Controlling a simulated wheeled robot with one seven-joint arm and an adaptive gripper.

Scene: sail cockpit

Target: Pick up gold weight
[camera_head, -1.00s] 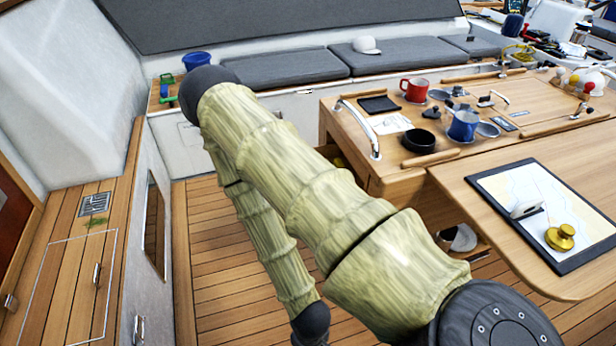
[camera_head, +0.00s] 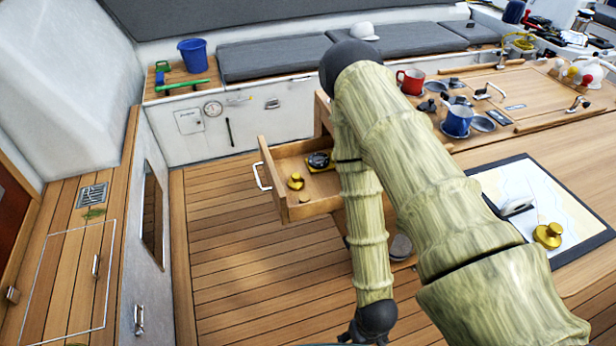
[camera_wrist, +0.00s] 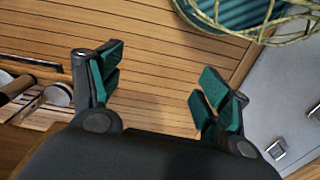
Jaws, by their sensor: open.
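A gold weight with a knob (camera_head: 547,236) stands on the chart board at the right in the head view. A second gold weight (camera_head: 295,182) lies in the open wooden drawer (camera_head: 318,209), with a smaller gold piece (camera_head: 305,198) near it. My gripper (camera_wrist: 158,78) is open and empty in the wrist view, with its teal-padded fingers spread over the plank floor. No gold weight shows between them. In the head view my arm crosses in front of the table, and the fingers are hidden or below the frame.
The drawer also holds a black, round instrument on a yellow base (camera_head: 319,162). A blue mug (camera_head: 457,121) and a red mug (camera_head: 411,82) stand on the table. A wire basket-like thing (camera_wrist: 235,20) shows at the wrist view's top right. The plank floor (camera_head: 240,270) left of my arm is clear.

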